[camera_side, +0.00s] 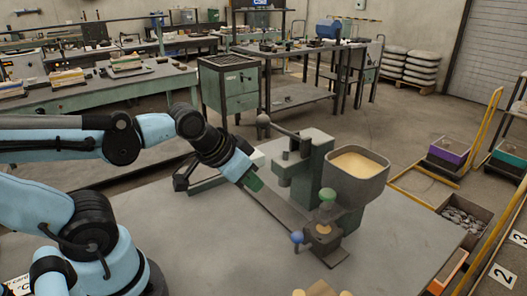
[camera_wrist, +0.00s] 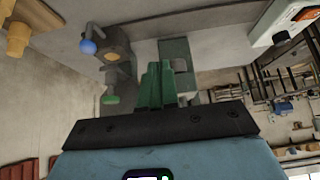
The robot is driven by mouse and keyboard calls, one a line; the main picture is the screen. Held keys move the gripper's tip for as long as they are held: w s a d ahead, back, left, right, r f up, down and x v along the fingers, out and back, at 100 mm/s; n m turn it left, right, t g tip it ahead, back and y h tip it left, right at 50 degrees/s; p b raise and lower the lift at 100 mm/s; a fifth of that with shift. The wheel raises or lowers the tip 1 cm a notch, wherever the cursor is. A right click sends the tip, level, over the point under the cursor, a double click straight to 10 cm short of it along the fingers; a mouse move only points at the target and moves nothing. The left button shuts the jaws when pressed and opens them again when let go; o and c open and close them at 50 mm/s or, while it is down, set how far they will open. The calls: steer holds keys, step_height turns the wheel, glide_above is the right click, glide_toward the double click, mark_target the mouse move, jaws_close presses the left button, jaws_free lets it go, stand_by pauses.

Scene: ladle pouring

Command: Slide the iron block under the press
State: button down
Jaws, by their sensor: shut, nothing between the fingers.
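The iron block (camera_side: 324,234), dark grey with a round tan patch on top, sits at the right end of a flat metal track (camera_side: 285,212). A blue ball knob (camera_side: 297,237) sticks out at its left side. In the wrist view the block (camera_wrist: 117,50) and blue knob (camera_wrist: 88,46) are at upper left. My gripper (camera_side: 252,184) has green fingers, shut and empty, above the track's left part, apart from the block. They show centrally in the wrist view (camera_wrist: 160,88).
A hopper of pale powder (camera_side: 357,165) stands behind the block, with a green knob (camera_side: 327,195) in front of it. A white box (camera_side: 258,157) is behind my gripper. Tan pieces (camera_side: 322,290) lie at the front edge. The table's right front is clear.

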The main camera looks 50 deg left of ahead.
mark_target(297, 232)
steer(key=c, duration=1.5)
jaws_free()
steer(key=shift+c, duration=0.2)
steer(key=shift+o, duration=1.3)
steer(key=shift+w+d+r+g, duration=0.2)
steer(key=shift+d+g, duration=0.1)
steer(key=o, duration=0.4)
steer(key=w+d+r+g, duration=0.1)
steer(key=d+g, duration=0.1)
steer(key=w+d+m+g+h, duration=0.1)
steer(key=d+g, duration=0.1)
steer(key=w+d+r+m+g+h, duration=0.1)
steer(key=d+g, duration=0.1)
steer(key=d, duration=0.1)
steer(key=shift+r, duration=0.35)
steer(key=shift+c, duration=0.2)
steer(key=shift+g, duration=0.5)
steer(key=shift+d+f, duration=0.55)
steer(key=shift+f, duration=1.4)
steer(key=shift+d+f, duration=0.6)
steer(key=shift+f, duration=1.35)
steer(key=shift+d+f, duration=0.55)
steer(key=shift+f, duration=1.4)
jaws_close()
